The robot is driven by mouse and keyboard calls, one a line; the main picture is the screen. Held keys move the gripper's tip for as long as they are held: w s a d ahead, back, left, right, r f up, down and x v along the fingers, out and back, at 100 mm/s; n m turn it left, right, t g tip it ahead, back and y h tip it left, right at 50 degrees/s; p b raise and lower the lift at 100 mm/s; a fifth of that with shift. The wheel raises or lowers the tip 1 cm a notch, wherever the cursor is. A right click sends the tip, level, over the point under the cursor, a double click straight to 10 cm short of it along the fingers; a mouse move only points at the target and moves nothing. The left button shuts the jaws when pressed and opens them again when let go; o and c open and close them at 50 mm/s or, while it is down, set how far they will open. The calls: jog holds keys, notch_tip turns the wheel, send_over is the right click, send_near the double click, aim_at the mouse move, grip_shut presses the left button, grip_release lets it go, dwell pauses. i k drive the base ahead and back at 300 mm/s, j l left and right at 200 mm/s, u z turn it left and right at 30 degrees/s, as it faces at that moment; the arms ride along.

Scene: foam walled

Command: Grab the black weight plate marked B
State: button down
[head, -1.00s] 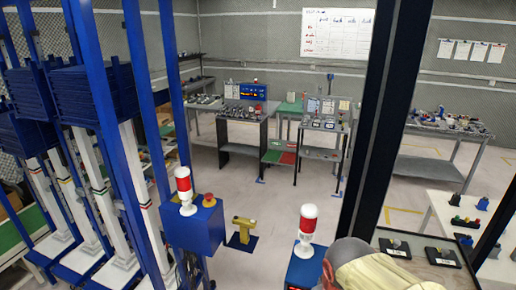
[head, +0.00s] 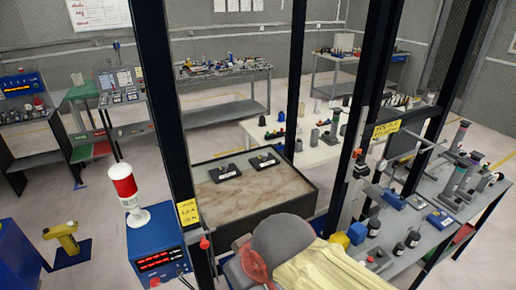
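Two flat black pieces, one on the left (head: 224,173) and one on the right (head: 264,160), lie apart on a brown-topped table (head: 255,188) with dark sides, inside a black-post frame. Each has a small raised knob and a pale label. The lettering is too small to read, so I cannot tell which, if either, is the plate marked B. My gripper is not in view.
A grey and yellowish rounded shape (head: 320,265) stands in front of the table. Black posts (head: 164,100) flank it. A blue box with a red-white beacon (head: 124,186) is left. A cluttered grey bench (head: 478,195) is right.

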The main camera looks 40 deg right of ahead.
aim_at(266, 160)
jog(key=l+z, duration=0.15)
jog(key=z, duration=0.3)
jog(key=l+z, duration=0.15)
jog(key=z, duration=0.25)
jog(key=j+u, duration=0.35)
jog(key=i+j+u, duration=0.15)
jog(key=j+u, duration=0.2)
jog(key=j, duration=0.1)
